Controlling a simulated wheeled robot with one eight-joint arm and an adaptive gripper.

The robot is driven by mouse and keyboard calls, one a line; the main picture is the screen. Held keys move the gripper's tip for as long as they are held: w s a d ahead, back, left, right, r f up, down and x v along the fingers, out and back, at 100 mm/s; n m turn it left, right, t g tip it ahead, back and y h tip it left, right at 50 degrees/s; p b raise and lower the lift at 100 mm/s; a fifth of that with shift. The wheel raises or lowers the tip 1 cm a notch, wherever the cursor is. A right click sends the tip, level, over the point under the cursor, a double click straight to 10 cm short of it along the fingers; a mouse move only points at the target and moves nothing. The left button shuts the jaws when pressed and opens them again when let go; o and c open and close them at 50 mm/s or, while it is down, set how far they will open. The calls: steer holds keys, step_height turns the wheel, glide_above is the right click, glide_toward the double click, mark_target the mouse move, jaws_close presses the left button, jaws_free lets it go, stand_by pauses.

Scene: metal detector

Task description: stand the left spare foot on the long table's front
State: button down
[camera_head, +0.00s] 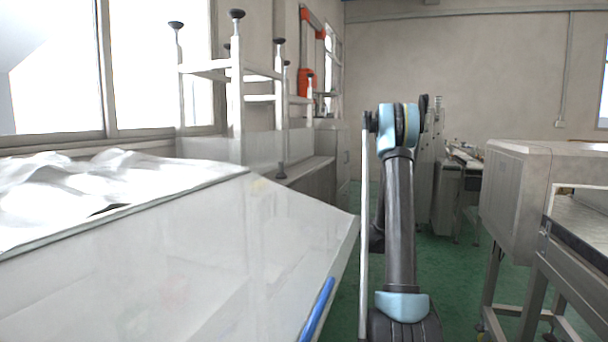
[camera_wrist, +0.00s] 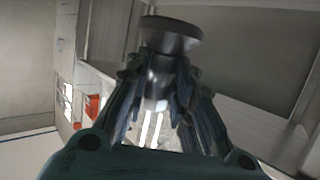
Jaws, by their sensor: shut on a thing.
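In the wrist view my gripper (camera_wrist: 160,75) is shut on a foot with a dark round pad (camera_wrist: 170,36) and a shiny metal stem. The pad sticks out beyond the fingertips, and the lower stem is partly hidden between the fingers. In the head view my arm rises in the middle, and the held foot cannot be made out there. A long white-topped table (camera_head: 190,262) fills the lower left of the head view. I cannot tell whether this is the table named in the task.
Crumpled clear sheeting (camera_head: 110,175) lies at the left. A pale frame with dark feet on its upturned legs (camera_head: 236,80) stands at the back left. A large beige machine (camera_head: 515,195) and a conveyor (camera_head: 585,235) are at the right. Green floor (camera_head: 450,285) shows between.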

steer(key=w+a+r+n+g+y, duration=0.1)
steer(key=w+a+r, duration=0.65)
steer(key=r, duration=0.35)
steer(key=w+a+r+n+g+y, duration=0.1)
steer(key=w+a+r+n+y, duration=0.1)
steer(key=w+a+r, duration=0.8)
steer(key=s+a+r+n+g+y, duration=0.1)
steer(key=s+a+r, duration=0.3)
steer(key=a+r, duration=0.3)
steer(key=s+a+r+n+g+y, duration=0.1)
steer(key=s+a+r, duration=0.45)
steer(key=a, duration=0.35)
steer(key=f, duration=0.6)
steer(key=w+f, duration=0.1)
steer(key=f, duration=0.2)
steer(key=c, duration=1.4)
jaws_free()
steer(key=shift+o, duration=0.2)
